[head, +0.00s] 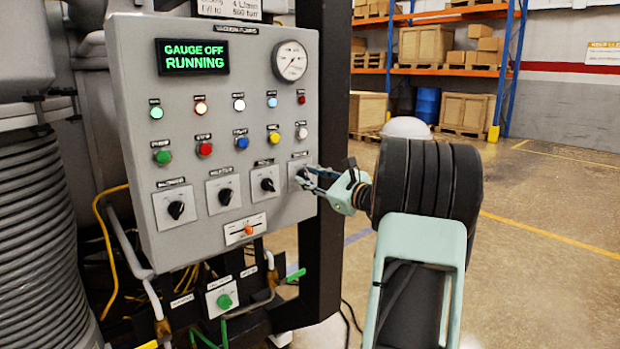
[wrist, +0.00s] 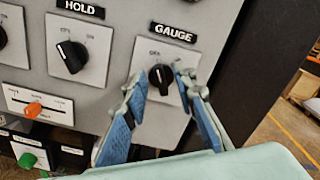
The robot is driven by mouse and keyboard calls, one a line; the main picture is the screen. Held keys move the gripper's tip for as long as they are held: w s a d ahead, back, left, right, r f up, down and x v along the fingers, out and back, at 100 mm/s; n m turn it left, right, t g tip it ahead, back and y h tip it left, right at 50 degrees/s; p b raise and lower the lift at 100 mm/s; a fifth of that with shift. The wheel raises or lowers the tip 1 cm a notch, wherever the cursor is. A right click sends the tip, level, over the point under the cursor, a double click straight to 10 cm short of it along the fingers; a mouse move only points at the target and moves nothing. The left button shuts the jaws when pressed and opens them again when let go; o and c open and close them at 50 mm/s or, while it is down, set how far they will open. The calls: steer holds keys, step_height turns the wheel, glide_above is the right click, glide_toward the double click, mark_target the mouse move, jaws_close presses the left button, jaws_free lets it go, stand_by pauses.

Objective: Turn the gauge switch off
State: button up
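The gauge switch (wrist: 160,76) is a black rotary knob on a pale plate under a "GAUGE" label. Its white mark points roughly upward. In the head view, the gauge switch plate (head: 294,170) is rightmost in the knob row and partly hidden by my gripper (head: 306,178). In the wrist view, my gripper (wrist: 161,82) has its blue-padded fingers apart, one on each side of the knob, with visible gaps. The panel display (head: 193,57) reads "GAUGE OFF" and "RUNNING" in green.
The hold knob (wrist: 70,57) sits just left of the gauge switch. Coloured lamps and buttons fill the grey panel (head: 135,90) above. An orange slider (head: 248,229) and a green knob (head: 224,301) are below. A dark post (head: 338,120) stands right of the panel.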

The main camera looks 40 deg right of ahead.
steer(key=s, duration=1.2)
steer(key=shift+d, duration=0.45)
